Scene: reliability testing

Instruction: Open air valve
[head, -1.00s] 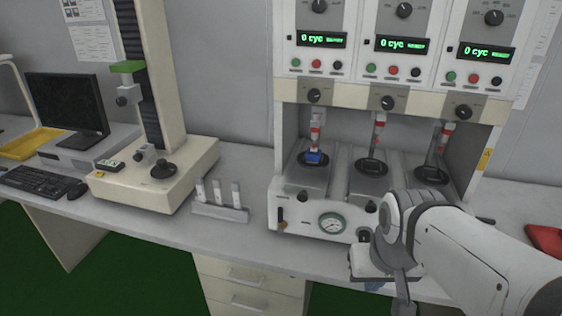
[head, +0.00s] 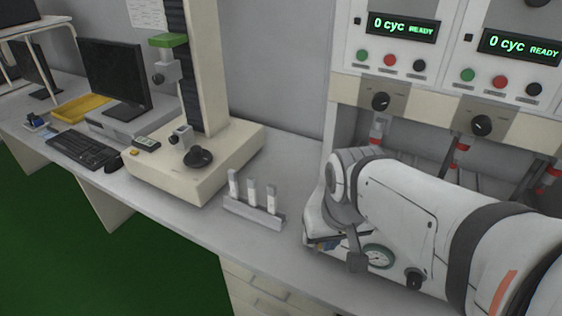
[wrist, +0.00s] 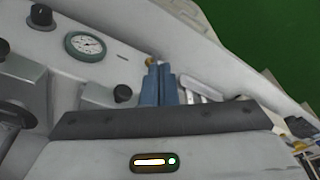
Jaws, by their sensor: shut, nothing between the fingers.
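The air valve is a small brass-coloured fitting (wrist: 150,62) on the white machine's front face, past the pressure gauge. Only a little of it shows in the wrist view, at the tips of my gripper (wrist: 160,68). The two blue fingers are shut together and hold nothing. The tips overlap the fitting in the picture; I cannot tell whether they touch it. In the head view my white arm covers most of the front panel, and the valve's handle position cannot be made out.
The round pressure gauge (head: 378,257) and a black knob (wrist: 123,93) are beside the gripper. A cream test stand (head: 190,165) is farther left. Bench space lies in front of the rack.

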